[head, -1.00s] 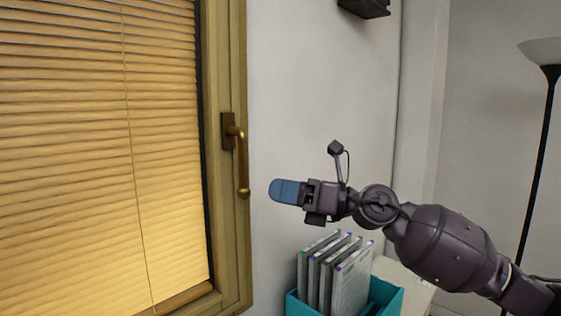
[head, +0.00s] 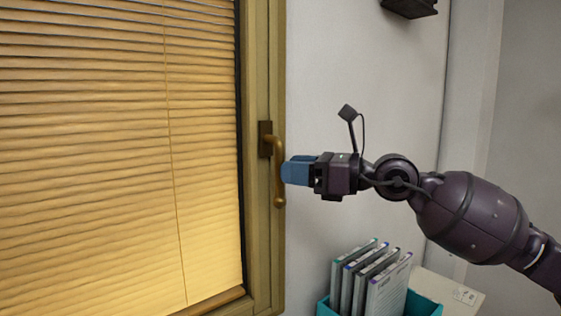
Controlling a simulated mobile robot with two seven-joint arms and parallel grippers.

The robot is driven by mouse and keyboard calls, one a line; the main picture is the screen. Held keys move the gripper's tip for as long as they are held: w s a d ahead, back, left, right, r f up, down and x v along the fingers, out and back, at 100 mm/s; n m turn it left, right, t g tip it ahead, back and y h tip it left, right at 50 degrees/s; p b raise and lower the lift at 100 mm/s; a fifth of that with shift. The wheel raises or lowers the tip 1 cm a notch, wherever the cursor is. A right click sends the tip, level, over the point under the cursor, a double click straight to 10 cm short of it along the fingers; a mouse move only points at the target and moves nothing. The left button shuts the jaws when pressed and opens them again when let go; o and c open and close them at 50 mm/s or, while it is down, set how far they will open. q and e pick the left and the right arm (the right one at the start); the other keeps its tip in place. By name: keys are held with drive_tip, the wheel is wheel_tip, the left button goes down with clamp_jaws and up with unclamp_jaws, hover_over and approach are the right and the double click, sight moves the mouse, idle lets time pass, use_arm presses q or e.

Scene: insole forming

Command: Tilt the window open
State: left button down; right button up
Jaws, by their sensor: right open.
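The window (head: 265,230) has a brown frame and stands at the left, with a lowered yellowish slatted blind (head: 110,150) over its pane. It looks closed. Its bronze handle (head: 279,178) points downward from a dark mounting plate on the right side of the frame. My right gripper (head: 289,171) has blue fingers and comes in from the right. It is open, and its fingertips are right beside the handle's grip at mid-height. I cannot tell whether they touch it. My left gripper is not in view.
A teal bin (head: 424,306) holding several upright folders (head: 384,283) stands below my right arm on a pale surface (head: 450,288). A dark fixture (head: 408,8) hangs on the wall above. The wall between the window and my arm is clear.

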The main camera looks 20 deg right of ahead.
sight(280, 194)
drive_tip(key=shift+p+x, duration=0.3)
drive_tip(key=shift+x, duration=1.35)
drive_tip(key=shift+c, duration=0.4)
clamp_jaws()
